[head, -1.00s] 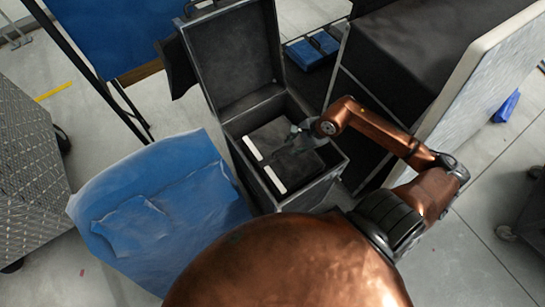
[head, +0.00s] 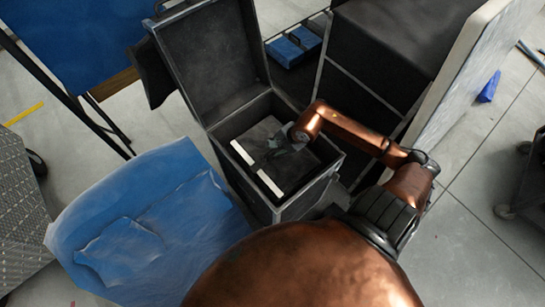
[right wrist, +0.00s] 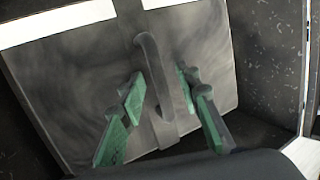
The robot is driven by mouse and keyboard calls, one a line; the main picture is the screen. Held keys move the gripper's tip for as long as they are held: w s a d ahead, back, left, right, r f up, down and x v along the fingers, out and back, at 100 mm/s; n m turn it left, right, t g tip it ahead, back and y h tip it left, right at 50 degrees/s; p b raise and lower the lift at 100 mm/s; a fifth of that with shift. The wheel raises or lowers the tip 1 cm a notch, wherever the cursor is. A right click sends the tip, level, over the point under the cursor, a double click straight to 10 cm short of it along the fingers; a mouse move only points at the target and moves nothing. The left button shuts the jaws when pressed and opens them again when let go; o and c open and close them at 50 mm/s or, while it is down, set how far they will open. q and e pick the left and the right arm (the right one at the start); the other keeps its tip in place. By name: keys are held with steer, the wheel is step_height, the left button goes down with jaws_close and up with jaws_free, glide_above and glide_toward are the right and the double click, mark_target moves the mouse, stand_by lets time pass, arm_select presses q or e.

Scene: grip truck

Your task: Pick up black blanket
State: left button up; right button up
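An open dark case (head: 277,212) with its lid raised stands in the middle of the head view. Inside lie dark grey, flat-topped items with white edge strips (head: 268,183); I take the dark item (head: 255,137) as the black blanket, though its folds are not clear. In the right wrist view its mottled grey top (right wrist: 75,80) carries a dark upright handle or strap (right wrist: 154,85). My right gripper (head: 280,148) is over this item inside the case. Its green-sided fingers (right wrist: 163,92) are apart, one on each side of the strap. My left gripper is not in view.
A blue draped sheet (head: 150,225) lies left of the case. A black cabinet (head: 385,50) and a pale panel (head: 455,75) stand at the right. Blue items (head: 290,48) sit behind the case. The case walls closely surround my right gripper.

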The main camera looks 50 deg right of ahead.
steer(key=shift+w+f, duration=0.1)
steer(key=shift+f, duration=0.05)
steer(key=shift+c, duration=0.4)
jaws_close()
stand_by(0.5)
